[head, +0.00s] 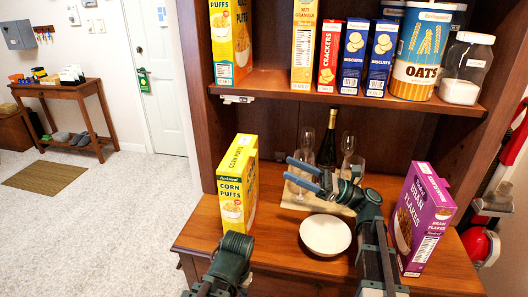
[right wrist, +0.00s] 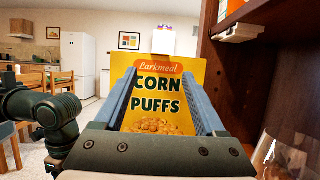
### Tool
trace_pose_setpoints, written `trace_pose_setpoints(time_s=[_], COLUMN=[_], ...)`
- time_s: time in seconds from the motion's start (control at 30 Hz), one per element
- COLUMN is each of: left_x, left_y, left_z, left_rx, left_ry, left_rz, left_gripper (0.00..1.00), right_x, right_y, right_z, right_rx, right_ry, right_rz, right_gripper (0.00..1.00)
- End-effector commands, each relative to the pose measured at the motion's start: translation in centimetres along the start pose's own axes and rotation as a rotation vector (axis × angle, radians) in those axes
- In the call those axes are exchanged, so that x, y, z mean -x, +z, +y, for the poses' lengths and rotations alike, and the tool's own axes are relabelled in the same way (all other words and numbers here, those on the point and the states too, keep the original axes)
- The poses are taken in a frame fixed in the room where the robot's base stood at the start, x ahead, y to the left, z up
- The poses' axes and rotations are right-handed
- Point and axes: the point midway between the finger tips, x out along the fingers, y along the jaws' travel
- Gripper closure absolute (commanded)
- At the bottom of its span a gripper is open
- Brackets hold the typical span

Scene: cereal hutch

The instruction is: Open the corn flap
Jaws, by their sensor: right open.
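The yellow corn puffs box (head: 233,192) stands upright on the left part of the hutch counter. Its top looks closed in the head view, though the flap's edge is too small to make out. My right gripper (head: 288,169) is open and empty, with its blue fingers pointing left toward the upper part of the box, a little apart from it. In the right wrist view the box front (right wrist: 158,95) shows between the two spread fingers (right wrist: 160,95). My left arm comes in at the bottom of the head view, in front of the box; its gripper does not show.
A white bowl (head: 326,236) sits on the counter right of the box. Behind it are a wooden tray (head: 340,211) with glasses and a dark bottle (head: 328,142). A purple bran flakes box (head: 422,215) stands at right. The shelf above (head: 270,84) holds several packages.

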Motion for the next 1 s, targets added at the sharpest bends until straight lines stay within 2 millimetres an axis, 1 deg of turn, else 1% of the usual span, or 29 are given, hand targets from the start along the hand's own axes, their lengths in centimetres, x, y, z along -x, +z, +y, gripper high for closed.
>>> trace_pose_setpoints(time_s=[0.03, 0.1, 0.3, 0.4, 0.6, 0.93, 0.97, 1.0], left_x=[0.9, 1.4, 2.7, 3.1, 3.5, 3.5, 3.5, 3.5], left_y=[0.1, 0.1, 0.1, 0.2, 0.2, 0.2, 0.2, 0.2], left_z=[-0.1, -0.1, -0.3, -0.3, -0.3, -0.3, -0.3, -0.3], left_rx=[0.000, 0.000, 0.000, 0.000, 0.000, 0.000, 0.000, 0.000], left_ry=[0.000, 0.000, 0.000, 0.000, 0.000, 0.000, 0.000, 0.000], left_rz=[0.000, 0.000, 0.000, 0.000, 0.000, 0.000, 0.000, 0.000], left_gripper=[0.50, 0.50, 0.50, 0.50, 0.50, 0.50, 0.50, 0.50], right_x=[-1.4, -2.9, -6.3, -7.6, -8.9, -9.1, -9.1, -9.1], right_y=[0.4, 0.4, 0.3, 0.2, 0.1, 0.0, 0.0, 0.0], right_z=[0.1, 0.1, 0.1, 0.0, 0.0, 0.0, 0.0, 0.0], right_rx=[-0.002, -0.002, -0.002, -0.001, 0.000, 0.000, 0.000, 0.000], right_ry=[0.004, 0.004, 0.003, 0.002, 0.000, 0.000, 0.000, 0.000], right_rz=[0.000, 0.000, 0.000, 0.001, 0.001, 0.001, 0.001, 0.001], right_gripper=[0.28, 0.28, 0.28, 0.28, 0.28, 0.28, 0.31, 0.38])
